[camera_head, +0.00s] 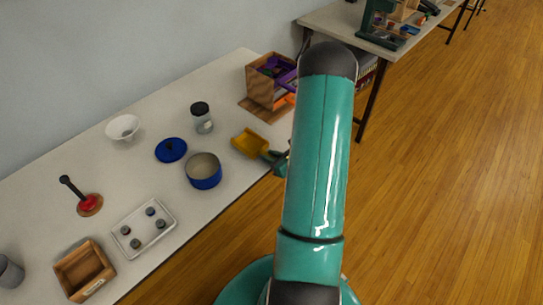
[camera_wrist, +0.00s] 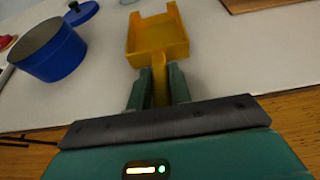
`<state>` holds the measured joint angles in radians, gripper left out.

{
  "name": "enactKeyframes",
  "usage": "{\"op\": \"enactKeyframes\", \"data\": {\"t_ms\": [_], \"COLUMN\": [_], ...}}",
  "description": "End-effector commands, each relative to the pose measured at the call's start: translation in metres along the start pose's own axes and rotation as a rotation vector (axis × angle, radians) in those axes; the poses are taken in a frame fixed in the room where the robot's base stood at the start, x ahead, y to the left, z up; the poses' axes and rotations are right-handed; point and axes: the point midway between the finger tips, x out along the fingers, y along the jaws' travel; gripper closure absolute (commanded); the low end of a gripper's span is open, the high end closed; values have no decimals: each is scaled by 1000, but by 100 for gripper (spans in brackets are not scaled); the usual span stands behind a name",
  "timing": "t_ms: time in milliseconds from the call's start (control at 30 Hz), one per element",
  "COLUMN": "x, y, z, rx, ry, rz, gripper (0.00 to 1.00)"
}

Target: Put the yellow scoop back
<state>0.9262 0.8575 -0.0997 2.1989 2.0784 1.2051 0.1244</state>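The yellow scoop (camera_head: 250,143) is near the front edge of the white table, to the right of the blue pot. In the wrist view the scoop (camera_wrist: 157,38) points away from me, its open pan toward the far side. Its handle (camera_wrist: 159,80) lies between the two green fingers of my gripper (camera_wrist: 159,88), which appear closed on it. In the head view my gripper (camera_head: 280,160) is mostly hidden behind my arm. Whether the scoop touches the table is hard to tell.
A blue pot (camera_head: 203,176) and blue lid (camera_head: 171,150) are left of the scoop. A jar (camera_head: 202,120) stands behind. A wooden box (camera_head: 259,88) with purple and orange items stands at the back right on a brown board (camera_head: 250,107). A white tray (camera_head: 118,225) is farther left.

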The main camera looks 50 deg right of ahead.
Motion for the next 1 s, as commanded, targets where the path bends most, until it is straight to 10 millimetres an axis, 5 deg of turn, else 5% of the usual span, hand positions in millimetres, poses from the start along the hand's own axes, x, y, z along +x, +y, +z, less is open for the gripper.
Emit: {"op": "enactKeyframes", "data": {"t_ms": [100,467,1000], "x": [0,-2,-102], "y": [0,0,-1], "z": [0,4,3], "rx": [0,0,1], "ry": [0,0,0], "rz": [0,0,-4], "gripper": [59,59,59]}}
